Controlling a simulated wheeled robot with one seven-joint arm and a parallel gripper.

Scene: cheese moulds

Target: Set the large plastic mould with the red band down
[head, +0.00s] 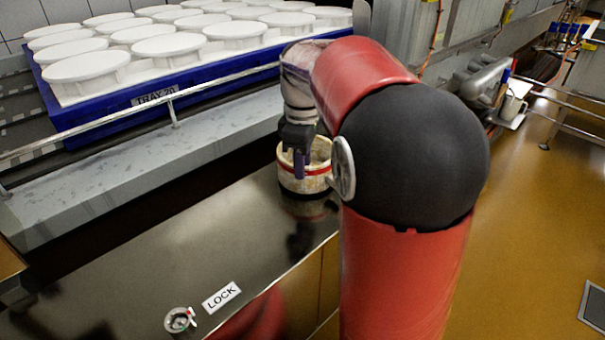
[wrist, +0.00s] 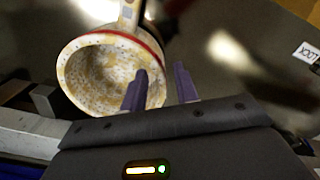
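The large mould with the red band (head: 290,181) is a speckled cream cup on the dark shiny bench (head: 150,245), beside my arm. It looks upright, with a dark shadow under its base. In the wrist view the mould (wrist: 90,72) shows its open mouth and pitted inside, with the red band near its far edge. My gripper (wrist: 160,88) straddles the mould's wall, one finger over the mouth and one outside. A gap shows between the outer finger and the wall.
A blue tray (head: 110,125) with several white moulds (head: 168,45) stands behind a metal rail. A LOCK label (head: 221,297) and a small round fitting (head: 179,320) are on the bench's near end. The bench left of the mould is clear.

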